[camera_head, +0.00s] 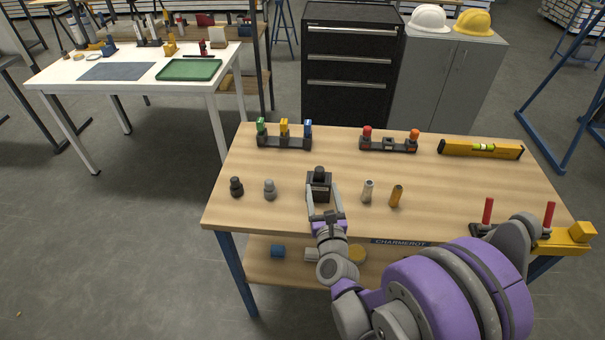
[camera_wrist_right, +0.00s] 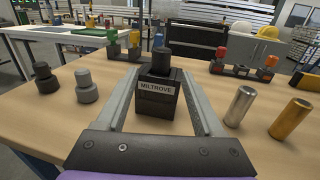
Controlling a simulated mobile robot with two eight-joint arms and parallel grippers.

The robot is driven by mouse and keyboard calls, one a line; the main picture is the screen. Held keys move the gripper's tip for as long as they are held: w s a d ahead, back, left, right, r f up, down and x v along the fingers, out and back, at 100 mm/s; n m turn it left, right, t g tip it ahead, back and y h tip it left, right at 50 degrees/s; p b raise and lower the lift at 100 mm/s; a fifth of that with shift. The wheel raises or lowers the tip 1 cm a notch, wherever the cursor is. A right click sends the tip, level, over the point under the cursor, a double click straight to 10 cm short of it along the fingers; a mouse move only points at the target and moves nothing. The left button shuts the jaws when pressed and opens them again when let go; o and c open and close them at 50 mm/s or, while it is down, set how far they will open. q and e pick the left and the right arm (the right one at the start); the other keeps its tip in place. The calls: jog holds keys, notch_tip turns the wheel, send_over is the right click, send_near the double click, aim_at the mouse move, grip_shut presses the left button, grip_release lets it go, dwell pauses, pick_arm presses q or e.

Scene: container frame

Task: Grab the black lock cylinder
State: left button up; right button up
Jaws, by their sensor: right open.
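A black cylinder (camera_head: 319,172) stands upright in a black block (camera_head: 319,188) on the wooden table; the wrist view shows the cylinder (camera_wrist_right: 162,60) and the block (camera_wrist_right: 157,100), labelled MILTROVE. A second black piece (camera_head: 236,187), stepped with a narrower top, stands free at the table's left; it also shows in the wrist view (camera_wrist_right: 45,78). I cannot tell which one is the lock cylinder. My right gripper (camera_head: 322,188) is open, its two fingers on either side of the block, with gaps visible in the wrist view (camera_wrist_right: 158,78). My left gripper is out of view.
A grey stepped piece (camera_head: 270,190) stands left of the block; a silver cylinder (camera_head: 367,191) and a brass one (camera_head: 396,196) stand to its right. Behind are two racks with coloured pieces (camera_head: 285,141) (camera_head: 388,146) and a yellow level (camera_head: 481,149). The table's middle back is clear.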

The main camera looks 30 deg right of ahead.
aim_at(321, 178)
jog(key=x, duration=0.3)
jog(key=shift+w+d+r, duration=0.1)
jog(key=shift+w+d, duration=0.15)
jog(key=shift+d, duration=0.05)
jog(key=p+x, duration=0.1)
jog(key=x, duration=0.5)
jog(key=shift+a, duration=0.1)
jog(key=shift+s, duration=0.1)
grip_shut()
